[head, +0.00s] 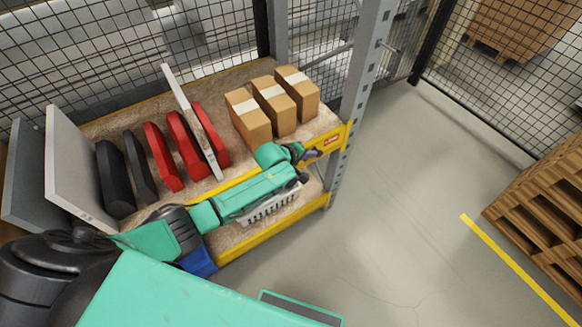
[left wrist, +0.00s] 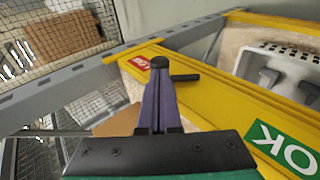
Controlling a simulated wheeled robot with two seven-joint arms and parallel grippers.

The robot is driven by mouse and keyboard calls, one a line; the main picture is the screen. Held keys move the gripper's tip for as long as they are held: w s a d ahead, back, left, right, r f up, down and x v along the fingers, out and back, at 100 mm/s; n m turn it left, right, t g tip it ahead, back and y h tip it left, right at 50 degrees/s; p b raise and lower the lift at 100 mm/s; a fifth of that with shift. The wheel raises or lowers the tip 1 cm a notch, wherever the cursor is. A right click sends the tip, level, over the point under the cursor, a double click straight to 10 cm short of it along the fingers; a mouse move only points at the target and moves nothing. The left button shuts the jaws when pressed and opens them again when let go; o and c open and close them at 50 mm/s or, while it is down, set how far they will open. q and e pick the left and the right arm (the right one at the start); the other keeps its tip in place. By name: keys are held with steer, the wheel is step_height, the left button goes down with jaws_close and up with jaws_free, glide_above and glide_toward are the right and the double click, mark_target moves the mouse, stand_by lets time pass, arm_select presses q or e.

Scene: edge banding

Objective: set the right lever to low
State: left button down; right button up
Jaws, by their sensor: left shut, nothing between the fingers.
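A red label (left wrist: 140,63), too small to read surely but seemingly LOW, sits near the end of the yellow shelf beam (left wrist: 215,90). A green OK label (left wrist: 287,146) is on the same beam, nearer the camera. A dark rod (left wrist: 186,77), which looks like the lever, sticks out to the right beside my fingertips. My left gripper (left wrist: 158,98) is shut and empty, right at the rod; I cannot tell whether they touch. In the head view my left gripper (head: 300,153) is at the beam, just left of the red label (head: 331,141). My right gripper is not in view.
Three cardboard boxes (head: 272,102) stand on the upper shelf, with red and black bins (head: 164,157) to their left. A white basket (head: 270,210) is on the lower shelf. A grey post (head: 361,85) rises at the beam's end.

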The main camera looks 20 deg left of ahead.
arm_select(q)
steer(key=shift+w+d+f+g+y, duration=0.15)
steer(key=shift+w+d+g+y, duration=0.15)
steer(key=shift+w+d+g, duration=0.3)
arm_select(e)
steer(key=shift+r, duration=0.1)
arm_select(q)
steer(key=shift+w+d, duration=0.15)
